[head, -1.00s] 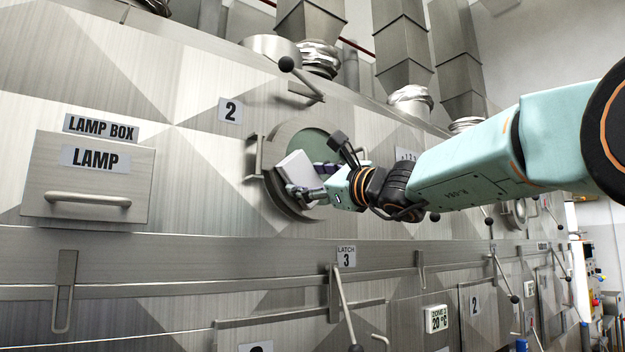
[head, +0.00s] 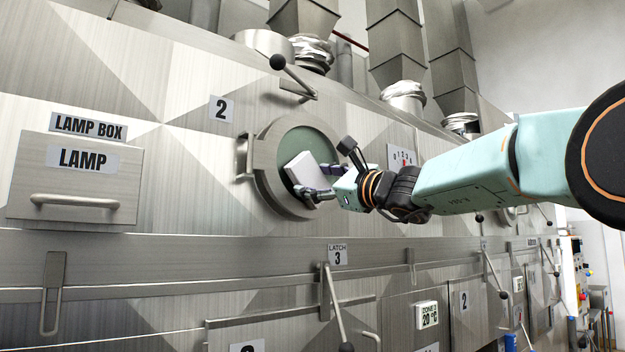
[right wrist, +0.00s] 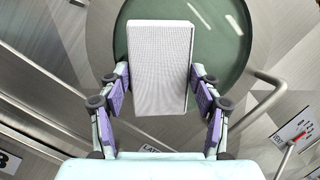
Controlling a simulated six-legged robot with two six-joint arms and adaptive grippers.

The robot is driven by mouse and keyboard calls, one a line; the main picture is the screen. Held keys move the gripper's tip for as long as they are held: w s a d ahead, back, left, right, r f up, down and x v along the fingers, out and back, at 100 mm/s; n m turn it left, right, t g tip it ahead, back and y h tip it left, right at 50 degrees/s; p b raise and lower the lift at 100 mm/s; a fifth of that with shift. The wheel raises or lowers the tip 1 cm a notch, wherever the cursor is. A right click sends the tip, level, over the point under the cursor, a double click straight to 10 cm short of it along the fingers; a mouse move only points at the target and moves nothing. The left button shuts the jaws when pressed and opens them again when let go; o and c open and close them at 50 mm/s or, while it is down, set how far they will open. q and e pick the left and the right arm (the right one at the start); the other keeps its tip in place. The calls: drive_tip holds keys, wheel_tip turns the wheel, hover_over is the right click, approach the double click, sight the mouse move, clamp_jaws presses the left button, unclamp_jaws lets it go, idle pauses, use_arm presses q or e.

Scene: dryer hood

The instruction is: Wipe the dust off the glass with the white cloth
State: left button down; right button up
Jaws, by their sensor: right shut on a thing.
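The round glass (head: 302,143) is a greenish pane in a metal ring on the hood's front, beside the number 2 plate. It also shows in the right wrist view (right wrist: 224,40) behind the cloth. The white cloth (head: 307,171) is a folded, block-like pad, tilted in front of the lower part of the glass. In the right wrist view the cloth (right wrist: 160,65) sits between the purple finger pads. My right gripper (head: 318,183) is shut on the cloth. I cannot tell whether the cloth touches the glass. My left gripper is not in view.
A handle with a black ball (head: 278,62) juts out above the glass. The lamp box (head: 75,180) with its bar handle is at the left. A latch 3 lever (head: 335,305) stands out below the glass. A dial plate (head: 402,158) is behind my right arm.

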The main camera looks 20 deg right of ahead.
sight(296, 177)
drive_tip(key=shift+s+a+f+b, duration=0.1)
drive_tip(key=shift+s+a+b, duration=0.05)
drive_tip(key=shift+a+b, duration=0.35)
drive_tip(key=shift+s+a+f+b, duration=0.15)
drive_tip(key=shift+a+b, duration=0.2)
drive_tip(key=shift+a, duration=0.25)
drive_tip(key=shift+s+a+r+b, duration=0.1)
drive_tip(key=shift+s+a+b, duration=0.15)
drive_tip(key=shift+a, duration=0.25)
drive_tip(key=shift+s+a+r+b, duration=0.1)
drive_tip(key=shift+a+b, duration=0.2)
drive_tip(key=shift+a, duration=0.15)
drive_tip(key=shift+b+v, duration=0.6)
drive_tip(key=shift+v, duration=0.15)
drive_tip(key=s+b, duration=0.1)
drive_tip(key=s+d+b, duration=0.1)
drive_tip(key=shift+s+r, duration=0.1)
drive_tip(key=shift+s, duration=0.25)
drive_tip(key=shift+s+d+b, duration=0.2)
drive_tip(key=shift+s+b, duration=0.35)
drive_tip(key=shift+b, duration=0.25)
